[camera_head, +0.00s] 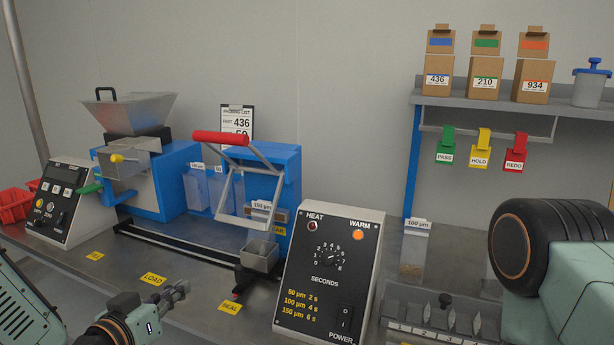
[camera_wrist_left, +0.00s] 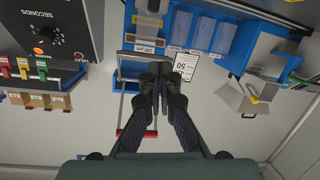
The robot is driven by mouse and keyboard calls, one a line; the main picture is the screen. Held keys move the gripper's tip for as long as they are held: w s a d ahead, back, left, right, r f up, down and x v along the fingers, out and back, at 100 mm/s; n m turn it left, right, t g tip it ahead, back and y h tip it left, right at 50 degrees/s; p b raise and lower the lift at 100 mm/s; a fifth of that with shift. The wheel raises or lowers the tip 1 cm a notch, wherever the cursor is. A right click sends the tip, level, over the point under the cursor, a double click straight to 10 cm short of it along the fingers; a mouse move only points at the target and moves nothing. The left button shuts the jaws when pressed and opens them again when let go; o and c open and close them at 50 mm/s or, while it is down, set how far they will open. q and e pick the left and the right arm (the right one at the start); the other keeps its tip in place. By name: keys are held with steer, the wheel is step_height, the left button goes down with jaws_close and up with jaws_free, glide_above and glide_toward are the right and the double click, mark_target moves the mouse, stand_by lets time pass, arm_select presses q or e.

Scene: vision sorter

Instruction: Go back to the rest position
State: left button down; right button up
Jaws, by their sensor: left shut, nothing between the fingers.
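My left gripper (camera_head: 180,290) is low in the head view, above the bench near the yellow LOAD label (camera_head: 153,278). It is shut and empty; its closed dark fingers also show in the left wrist view (camera_wrist_left: 161,70). Parts of my right arm fill the right edge of the head view, but its gripper is not in view.
A blue machine (camera_head: 285,165) with a red-handled lever (camera_head: 220,138) stands behind my left gripper. The heat timer box (camera_head: 325,270) stands to its right, a small metal cup (camera_head: 259,256) between. The control box (camera_head: 60,203) is at the left. Bench around LOAD is clear.

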arm_select(q)
steer(key=s+d+f+n+g+y, duration=0.2)
steer(key=s+f+g, duration=0.6)
steer(key=s+f, duration=0.85)
steer(key=s+f+g, duration=0.3)
steer(key=s+f, duration=0.1)
steer(key=s, duration=0.5)
steer(key=s+f+m+g+y, duration=0.1)
steer(key=s+f+g, duration=0.3)
steer(key=s, duration=0.5)
steer(key=shift+f+y, duration=0.3)
steer(key=shift+f, duration=0.5)
